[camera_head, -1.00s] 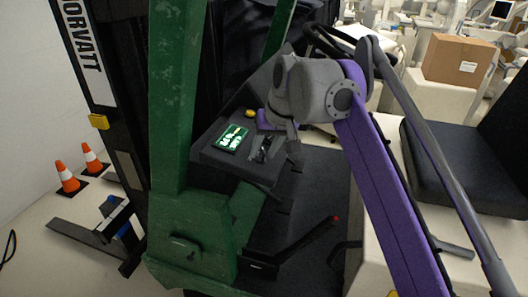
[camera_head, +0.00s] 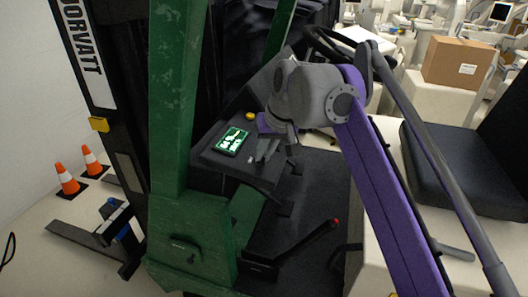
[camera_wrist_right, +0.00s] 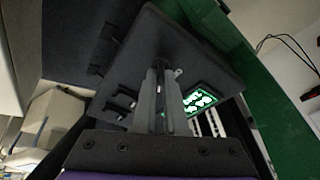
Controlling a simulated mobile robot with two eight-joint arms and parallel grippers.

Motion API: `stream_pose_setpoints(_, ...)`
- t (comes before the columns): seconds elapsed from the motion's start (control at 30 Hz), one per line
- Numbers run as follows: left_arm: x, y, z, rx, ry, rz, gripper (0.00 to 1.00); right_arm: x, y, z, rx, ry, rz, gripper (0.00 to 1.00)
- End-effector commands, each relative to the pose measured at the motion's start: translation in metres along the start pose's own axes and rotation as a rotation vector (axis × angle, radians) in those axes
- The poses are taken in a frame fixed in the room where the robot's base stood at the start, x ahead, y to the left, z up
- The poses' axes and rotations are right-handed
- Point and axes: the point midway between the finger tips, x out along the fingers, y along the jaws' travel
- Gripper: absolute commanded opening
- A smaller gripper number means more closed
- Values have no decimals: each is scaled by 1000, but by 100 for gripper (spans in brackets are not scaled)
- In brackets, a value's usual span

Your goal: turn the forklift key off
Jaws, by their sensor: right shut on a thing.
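The forklift's dark control panel (camera_head: 220,163) carries a lit green display (camera_head: 232,141) and a yellow button (camera_head: 250,116). My right gripper (camera_head: 261,158) reaches down onto the panel, right of the display. In the right wrist view its two fingers (camera_wrist_right: 160,72) are close together over the panel (camera_wrist_right: 130,62), with the display (camera_wrist_right: 200,100) to their right. They are shut on the key, which is mostly hidden between them. A small light metal piece (camera_wrist_right: 178,73) shows beside the fingertips; I cannot tell if it is part of the key. My left gripper is out of view.
A green forklift post (camera_head: 172,100) stands left of the panel. The steering wheel (camera_head: 335,45) is behind my right arm, and a black seat (camera_head: 470,170) is at the right. A red-tipped lever (camera_head: 310,242) is below. Orange cones (camera_head: 67,180) stand far left.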

Motion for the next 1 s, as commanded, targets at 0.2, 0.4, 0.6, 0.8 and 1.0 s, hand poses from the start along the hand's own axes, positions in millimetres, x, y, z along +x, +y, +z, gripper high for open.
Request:
stream_pose_setpoints(0.2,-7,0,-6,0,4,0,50,-2,1,-1,-84,1,-25,0)
stream_pose_setpoints(0.4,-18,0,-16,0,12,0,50,-3,1,-2,-233,2,-69,0)
stream_pose_setpoints(0.6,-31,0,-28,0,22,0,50,-4,2,-3,-414,2,-122,0)
stream_pose_setpoints(0.8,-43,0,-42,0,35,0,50,-4,2,-4,-595,3,-175,0)
stream_pose_setpoints(1.0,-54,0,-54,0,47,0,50,-3,3,-4,-758,3,-222,0)
